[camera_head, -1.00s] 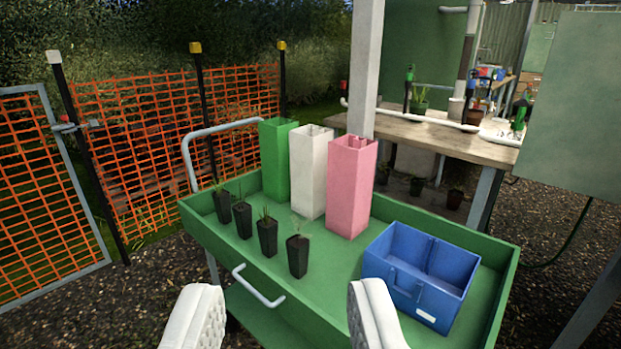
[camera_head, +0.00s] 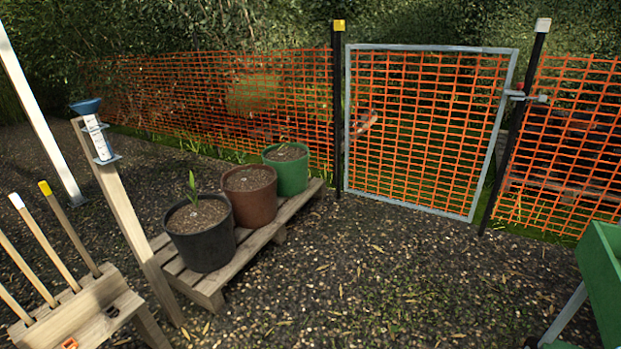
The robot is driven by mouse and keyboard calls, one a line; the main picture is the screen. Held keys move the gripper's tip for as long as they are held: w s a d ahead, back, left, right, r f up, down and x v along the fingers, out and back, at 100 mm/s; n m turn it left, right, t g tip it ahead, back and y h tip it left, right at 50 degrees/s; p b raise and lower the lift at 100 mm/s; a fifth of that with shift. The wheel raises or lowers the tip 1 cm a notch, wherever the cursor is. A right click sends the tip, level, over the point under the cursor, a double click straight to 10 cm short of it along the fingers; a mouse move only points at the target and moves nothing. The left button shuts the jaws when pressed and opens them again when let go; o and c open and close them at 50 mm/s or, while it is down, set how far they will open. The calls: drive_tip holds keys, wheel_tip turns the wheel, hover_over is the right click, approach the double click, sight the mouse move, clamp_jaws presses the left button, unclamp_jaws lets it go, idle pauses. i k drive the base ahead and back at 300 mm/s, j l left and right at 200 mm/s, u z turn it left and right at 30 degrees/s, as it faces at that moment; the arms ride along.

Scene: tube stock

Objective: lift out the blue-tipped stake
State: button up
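No blue-tipped stake shows in this view. A wooden stake rack (camera_head: 92,308) stands at the lower left, partly cut off by the frame. It holds a yellow-tipped stake (camera_head: 68,229) and a white-tipped stake (camera_head: 42,240), both leaning. Another stake (camera_head: 14,306) is at the left edge, its tip outside the frame. My gripper is not in view, so its opening and anything in it are hidden.
A wooden post (camera_head: 125,220) with a blue-topped rain gauge (camera_head: 97,135) rises beside the rack. A pallet (camera_head: 212,285) bears three pots. Behind are orange mesh fencing (camera_head: 230,95) and a gate (camera_head: 425,130). The green cart (camera_head: 603,270) is at right. Gravel between is open.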

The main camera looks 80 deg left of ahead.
sight(5, 242)
drive_tip(key=u, duration=1)
drive_tip(key=i+u, duration=0.1)
drive_tip(key=u, duration=0.85)
drive_tip(key=l+u, duration=0.1)
drive_tip(key=u, duration=0.9)
drive_tip(key=l+u, duration=0.15)
drive_tip(key=u, duration=0.85)
drive_tip(key=i+l, duration=0.05)
drive_tip(key=l, duration=0.05)
